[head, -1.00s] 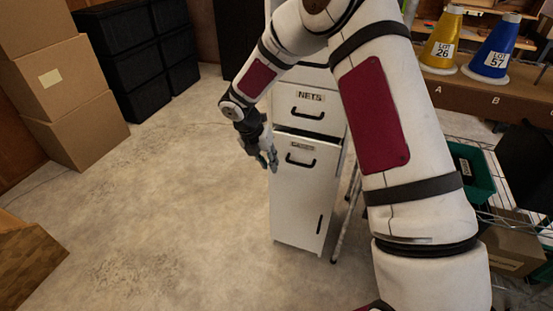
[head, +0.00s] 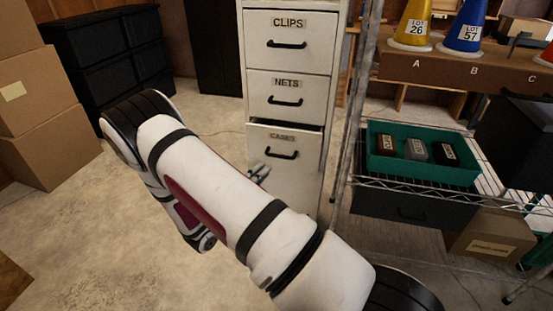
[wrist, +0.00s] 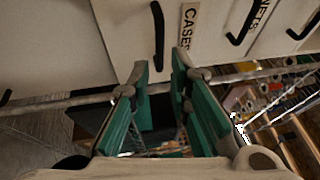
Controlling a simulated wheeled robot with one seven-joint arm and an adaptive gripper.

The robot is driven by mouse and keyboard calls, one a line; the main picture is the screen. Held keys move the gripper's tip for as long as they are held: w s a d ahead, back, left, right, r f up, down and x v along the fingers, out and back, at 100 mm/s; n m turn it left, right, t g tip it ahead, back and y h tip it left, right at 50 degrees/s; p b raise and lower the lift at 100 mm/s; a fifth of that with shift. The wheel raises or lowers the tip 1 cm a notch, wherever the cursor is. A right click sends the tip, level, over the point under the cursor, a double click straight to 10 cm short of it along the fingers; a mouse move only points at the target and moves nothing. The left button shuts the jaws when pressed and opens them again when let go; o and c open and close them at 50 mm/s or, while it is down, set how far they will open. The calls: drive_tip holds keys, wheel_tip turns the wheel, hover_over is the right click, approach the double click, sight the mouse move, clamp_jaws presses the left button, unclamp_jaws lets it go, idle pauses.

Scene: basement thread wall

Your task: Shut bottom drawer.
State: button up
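The bottom drawer (head: 300,148), labelled CASES, is in a white cabinet at the centre of the head view. It stands out slightly, with a dark gap along its top edge. Its black handle (head: 282,154) is on the front. My gripper (head: 260,173) is by the left side of the drawer front, largely hidden behind my arm. In the wrist view my gripper (wrist: 160,72) has its green-padded fingers apart with nothing between them. The drawer handle (wrist: 158,35) is just beyond the fingertips, beside the CASES label (wrist: 187,25). I cannot tell whether the fingers touch the drawer.
The CLIPS drawer (head: 305,45) and NETS drawer (head: 312,90) above look shut. A wire shelf (head: 420,183) with a green bin (head: 381,163) stands close at the right. Cardboard boxes (head: 50,150) and black crates (head: 90,50) are at the left. Floor before them is open.

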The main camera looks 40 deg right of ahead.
sight(280, 156)
drive_tip(key=b+x, duration=0.1)
drive_tip(key=x, duration=0.8)
drive_tip(key=shift+f, duration=0.1)
drive_tip(key=shift+c, duration=0.3)
clamp_jaws()
drive_tip(key=shift+d, duration=0.15)
